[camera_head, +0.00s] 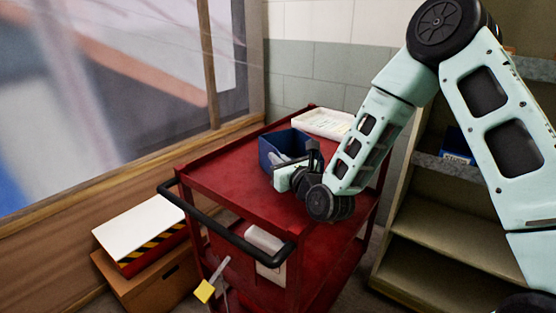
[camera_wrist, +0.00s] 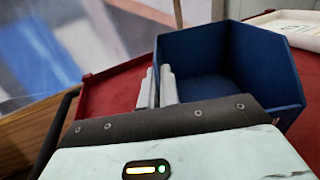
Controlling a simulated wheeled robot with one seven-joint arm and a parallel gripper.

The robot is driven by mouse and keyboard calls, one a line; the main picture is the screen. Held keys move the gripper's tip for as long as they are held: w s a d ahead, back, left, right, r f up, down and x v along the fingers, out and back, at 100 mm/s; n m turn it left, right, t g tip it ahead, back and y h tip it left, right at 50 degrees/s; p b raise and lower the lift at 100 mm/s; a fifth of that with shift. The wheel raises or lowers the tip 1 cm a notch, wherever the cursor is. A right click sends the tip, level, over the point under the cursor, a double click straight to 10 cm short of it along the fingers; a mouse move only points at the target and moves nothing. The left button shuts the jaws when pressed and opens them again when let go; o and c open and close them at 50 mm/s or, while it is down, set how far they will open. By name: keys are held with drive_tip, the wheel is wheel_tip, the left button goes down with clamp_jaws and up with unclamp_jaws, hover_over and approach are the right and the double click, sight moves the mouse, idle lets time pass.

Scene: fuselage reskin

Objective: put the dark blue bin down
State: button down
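The dark blue bin (camera_head: 284,139) is an open-topped box over the top of the red cart (camera_head: 232,178), upright or nearly so. In the wrist view the bin (camera_wrist: 268,68) looks empty, and its lower edge is partly hidden by my gripper body. My gripper (camera_head: 288,160) is at the bin's near side. In the wrist view the two grey fingers (camera_wrist: 158,86) are close together on either side of the bin's wall, so it looks shut on the wall. I cannot tell whether the bin's bottom touches the cart top.
A white tray (camera_head: 322,123) lies at the cart's back. The cart's black handle (camera_head: 225,235) runs along its near side. Shelves (camera_head: 440,225) stand to the right, and a cardboard box (camera_head: 150,283) is at lower left. The cart top left of the bin is clear.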

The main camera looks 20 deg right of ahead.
drive_tip(key=c, duration=2.1)
unclamp_jaws()
drive_tip(key=shift+f, duration=0.1)
drive_tip(key=o, duration=0.5)
drive_tip(key=shift+c, duration=0.2)
drive_tip(key=shift+r, duration=0.2)
drive_tip(key=p+v, duration=0.1)
drive_tip(key=v, duration=0.8)
drive_tip(key=shift+d+r+p, duration=0.1)
drive_tip(key=shift+r+p, duration=0.1)
drive_tip(key=shift+p, duration=0.15)
drive_tip(key=shift+s+d+r+p, duration=0.1)
drive_tip(key=shift+s+p, duration=0.3)
drive_tip(key=shift+p, duration=0.2)
drive_tip(key=s+p, duration=0.1)
drive_tip(key=p, duration=0.2)
drive_tip(key=shift+d, duration=0.1)
drive_tip(key=shift+s+d+f+p, duration=0.1)
drive_tip(key=shift+s+f+p, duration=0.35)
drive_tip(key=shift+p, duration=0.8)
